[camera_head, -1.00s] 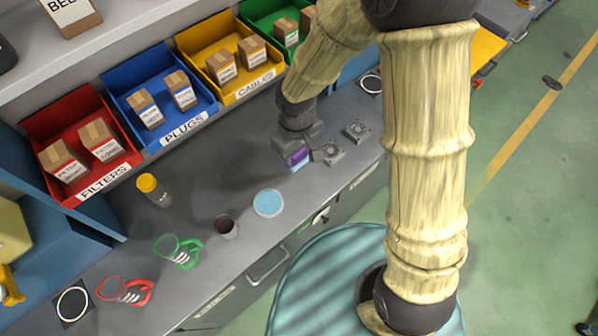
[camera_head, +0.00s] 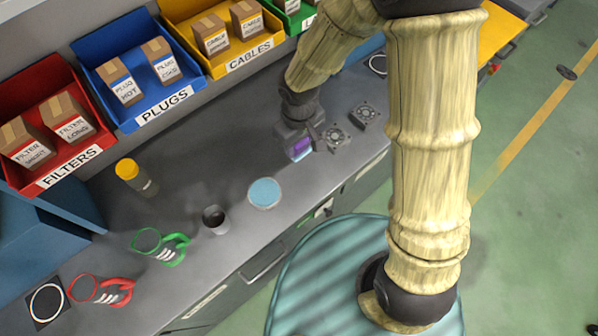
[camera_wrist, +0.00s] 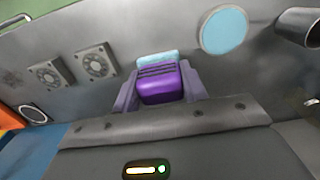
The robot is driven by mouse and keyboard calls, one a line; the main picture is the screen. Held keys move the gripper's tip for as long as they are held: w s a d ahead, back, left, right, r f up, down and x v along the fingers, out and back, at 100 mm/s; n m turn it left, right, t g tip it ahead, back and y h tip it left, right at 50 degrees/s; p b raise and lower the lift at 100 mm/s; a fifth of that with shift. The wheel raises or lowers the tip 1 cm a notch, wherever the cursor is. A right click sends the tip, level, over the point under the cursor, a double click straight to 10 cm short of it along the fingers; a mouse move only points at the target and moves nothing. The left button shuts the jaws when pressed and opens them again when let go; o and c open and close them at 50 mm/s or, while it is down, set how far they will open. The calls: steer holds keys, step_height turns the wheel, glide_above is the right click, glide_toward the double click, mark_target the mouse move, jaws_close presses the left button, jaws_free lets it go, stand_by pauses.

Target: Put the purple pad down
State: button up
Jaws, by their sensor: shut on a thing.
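The purple pad (camera_wrist: 162,86) is between the two fingers of my gripper (camera_wrist: 160,92) in the wrist view, and the gripper is shut on it. A light blue piece (camera_wrist: 158,57) shows just beyond the pad, at its far end. Whether the pad touches the bench is hard to tell. A round light blue disc (camera_head: 265,193) lies on the bench to the left of the gripper.
Two small fans (camera_head: 338,138) (camera_head: 365,115) lie close to the right of my gripper. Labelled bins (camera_head: 140,85) line the back. Bench between bins and disc is clear.

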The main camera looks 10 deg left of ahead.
stand_by(0.3)
step_height(320, 180, down, 6)
steer(key=shift+r+p, duration=0.1)
steer(key=shift+p, duration=0.25)
steer(key=shift+f, duration=2.1)
steer(key=shift+f, duration=0.15)
steer(key=o, duration=1.1)
steer(key=shift+o, duration=0.2)
